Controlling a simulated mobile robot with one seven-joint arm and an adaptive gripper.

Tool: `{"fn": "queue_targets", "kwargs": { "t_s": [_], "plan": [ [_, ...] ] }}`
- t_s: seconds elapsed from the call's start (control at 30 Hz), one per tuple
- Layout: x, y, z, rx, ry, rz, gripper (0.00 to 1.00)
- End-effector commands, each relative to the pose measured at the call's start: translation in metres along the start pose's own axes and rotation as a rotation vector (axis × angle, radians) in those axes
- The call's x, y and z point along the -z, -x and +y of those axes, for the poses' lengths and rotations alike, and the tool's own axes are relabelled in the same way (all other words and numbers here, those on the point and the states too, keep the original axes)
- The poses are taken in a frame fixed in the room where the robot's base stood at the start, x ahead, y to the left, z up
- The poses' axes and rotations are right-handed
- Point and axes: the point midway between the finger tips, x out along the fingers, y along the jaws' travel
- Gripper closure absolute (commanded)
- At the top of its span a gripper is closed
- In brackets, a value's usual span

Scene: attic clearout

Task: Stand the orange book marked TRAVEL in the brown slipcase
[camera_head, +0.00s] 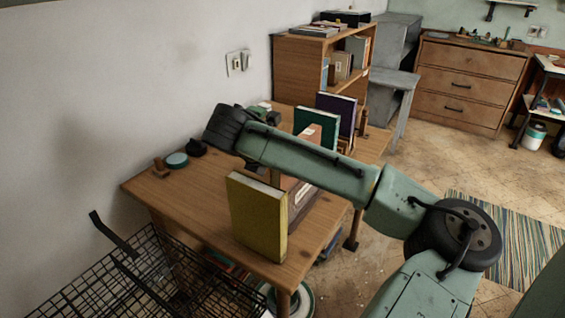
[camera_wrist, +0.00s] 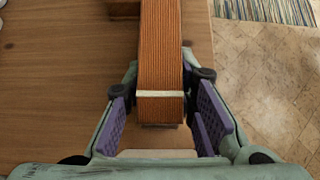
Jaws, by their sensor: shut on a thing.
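In the wrist view my gripper (camera_wrist: 165,118) has its purple pads on either side of an orange-brown, upright-grained block with a cream band, which I take to be the orange book (camera_wrist: 160,60). No TRAVEL mark is readable there. The gripper is shut on it, above the wooden table. In the head view my forearm hides the fingers and most of what they hold. A brown box with a pale label (camera_head: 303,193), possibly the slipcase, shows partly below my forearm, behind the yellow book. Its opening is hidden.
A yellow book (camera_head: 257,217) stands at the table's front edge. Green (camera_head: 316,128) and purple (camera_head: 337,112) books stand farther back. A teal-topped round thing (camera_head: 176,160) lies at the left of the table (camera_head: 160,190). A black wire basket (camera_head: 150,285) is below left.

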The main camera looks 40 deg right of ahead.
Motion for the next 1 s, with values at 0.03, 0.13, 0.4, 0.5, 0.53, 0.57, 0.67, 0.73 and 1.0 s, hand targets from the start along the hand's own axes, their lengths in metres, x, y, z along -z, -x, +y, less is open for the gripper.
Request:
{"fn": "queue_targets", "kwargs": {
  "t_s": [0.03,0.13,0.4,0.5,0.53,0.57,0.67,0.73,1.0],
  "plan": [
    [0.001,-0.001,0.000,-0.001,-0.001,-0.002,1.00],
    [0.002,-0.003,0.000,-0.001,-0.001,-0.002,1.00],
    [0.007,-0.007,0.000,-0.001,-0.001,-0.003,1.00],
    [0.008,-0.009,0.000,-0.001,-0.001,-0.003,1.00],
    [0.009,-0.009,0.000,-0.001,-0.001,-0.003,1.00],
    [0.009,-0.010,0.000,-0.001,-0.001,-0.003,1.00],
    [0.011,-0.012,0.000,-0.001,-0.001,-0.003,1.00],
    [0.011,-0.011,0.000,-0.001,-0.001,-0.003,1.00],
    [0.006,-0.007,0.000,0.000,-0.001,-0.002,1.00]
  ]
}}
